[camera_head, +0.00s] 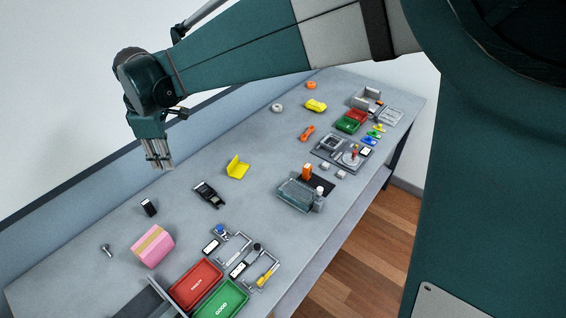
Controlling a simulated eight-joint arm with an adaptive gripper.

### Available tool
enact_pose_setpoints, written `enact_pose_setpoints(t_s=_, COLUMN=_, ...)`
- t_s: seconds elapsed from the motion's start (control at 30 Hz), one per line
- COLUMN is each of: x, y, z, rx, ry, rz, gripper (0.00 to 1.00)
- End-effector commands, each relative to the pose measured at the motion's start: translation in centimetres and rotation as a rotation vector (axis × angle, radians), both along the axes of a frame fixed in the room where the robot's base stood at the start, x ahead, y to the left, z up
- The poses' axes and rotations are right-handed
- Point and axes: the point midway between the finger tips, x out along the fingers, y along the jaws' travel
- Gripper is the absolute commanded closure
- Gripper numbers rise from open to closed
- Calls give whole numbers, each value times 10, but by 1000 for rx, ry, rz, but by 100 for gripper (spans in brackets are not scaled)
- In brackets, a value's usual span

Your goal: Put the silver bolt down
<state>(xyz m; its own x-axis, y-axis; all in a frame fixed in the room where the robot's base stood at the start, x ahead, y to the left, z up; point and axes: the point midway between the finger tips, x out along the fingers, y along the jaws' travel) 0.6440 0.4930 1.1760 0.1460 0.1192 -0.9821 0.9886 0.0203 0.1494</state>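The silver bolt (106,250) lies on the grey table (75,285) at the left, beside a pink box with a tan band (153,246). My gripper (160,165) points down and hangs above the back of the table, up and to the right of the bolt and well apart from it. Its fingers are small in the view, so I cannot tell whether they are open or shut. I see no object between them.
A small black block (149,208), a black device (208,195) and a yellow angled piece (237,168) lie near the gripper. A red tray (196,286) and a green tray (220,300) stand at the front. The table around the bolt's left is clear.

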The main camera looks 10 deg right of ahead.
Motion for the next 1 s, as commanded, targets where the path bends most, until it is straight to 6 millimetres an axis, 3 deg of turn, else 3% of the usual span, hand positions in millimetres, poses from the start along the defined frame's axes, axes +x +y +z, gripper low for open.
enact_pose_setpoints(t_s=0.1, x=0, y=-38, z=13, rx=21, ry=-11, rz=-86, gripper=75)
enact_pose_setpoints(t_s=0.47, x=-10, y=-142, z=44, rx=92, ry=-50, rz=-345, gripper=75)
enact_pose_setpoints(t_s=1.0, x=-54, y=-282, z=65, rx=206, ry=-112, rz=-727, gripper=75)
